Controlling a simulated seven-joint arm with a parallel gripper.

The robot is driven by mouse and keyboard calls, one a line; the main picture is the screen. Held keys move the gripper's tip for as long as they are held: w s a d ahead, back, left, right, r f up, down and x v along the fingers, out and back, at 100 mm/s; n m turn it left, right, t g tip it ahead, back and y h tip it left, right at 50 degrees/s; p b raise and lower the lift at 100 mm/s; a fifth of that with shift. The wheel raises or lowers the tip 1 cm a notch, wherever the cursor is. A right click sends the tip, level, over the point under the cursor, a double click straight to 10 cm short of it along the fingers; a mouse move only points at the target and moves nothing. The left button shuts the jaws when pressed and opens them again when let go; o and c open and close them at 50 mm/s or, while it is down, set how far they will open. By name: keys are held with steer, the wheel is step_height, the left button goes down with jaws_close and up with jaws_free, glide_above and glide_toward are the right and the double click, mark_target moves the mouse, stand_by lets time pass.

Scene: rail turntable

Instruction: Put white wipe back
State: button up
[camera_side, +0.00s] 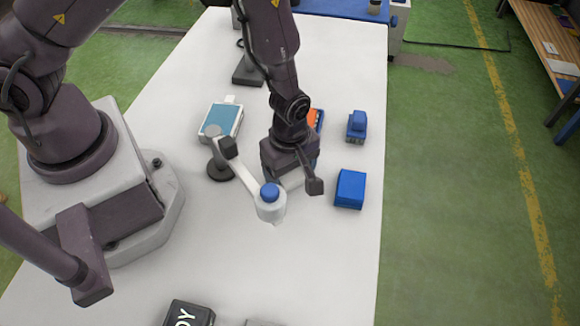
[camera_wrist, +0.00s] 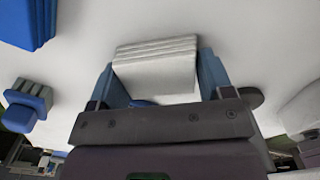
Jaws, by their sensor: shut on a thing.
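The white wipe (camera_wrist: 156,68), a folded stack of white layers, sits between the two fingers of my gripper (camera_wrist: 158,75) in the wrist view. My gripper is shut on it, with one finger at each side. In the side view my gripper (camera_side: 290,172) points down over the middle of the white table. There the wipe is mostly hidden behind my gripper and the white fixture. I cannot tell whether the wipe touches the table.
A white fixture with a blue knob (camera_side: 269,193) stands close in front of my gripper. A blue block (camera_side: 350,189) and a blue notched piece (camera_side: 357,125) lie to the right. A teal-topped white box (camera_side: 221,120) is at the left. The front right of the table (camera_side: 320,265) is clear.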

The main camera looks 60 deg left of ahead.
steer(key=o, duration=0.9)
steer(key=shift+r, duration=0.1)
steer(key=s+a+r+m+t+h, duration=0.15)
steer(key=r+m, duration=0.25)
steer(key=r, duration=0.9)
steer(key=s+a+r+m+t+h, duration=0.1)
steer(key=a+r+m, duration=0.25)
steer(key=r, duration=0.85)
steer(key=s+a+r+m+t+y, duration=0.2)
steer(key=s+a+r+m+t, duration=0.1)
steer(key=s+a+r+m, duration=0.3)
step_height(320, 180, up, 4)
steer(key=s+m, duration=0.2)
steer(key=m, duration=0.2)
steer(key=shift+s+a, duration=0.15)
steer(key=shift+s, duration=0.15)
steer(key=shift+m+y, duration=0.25)
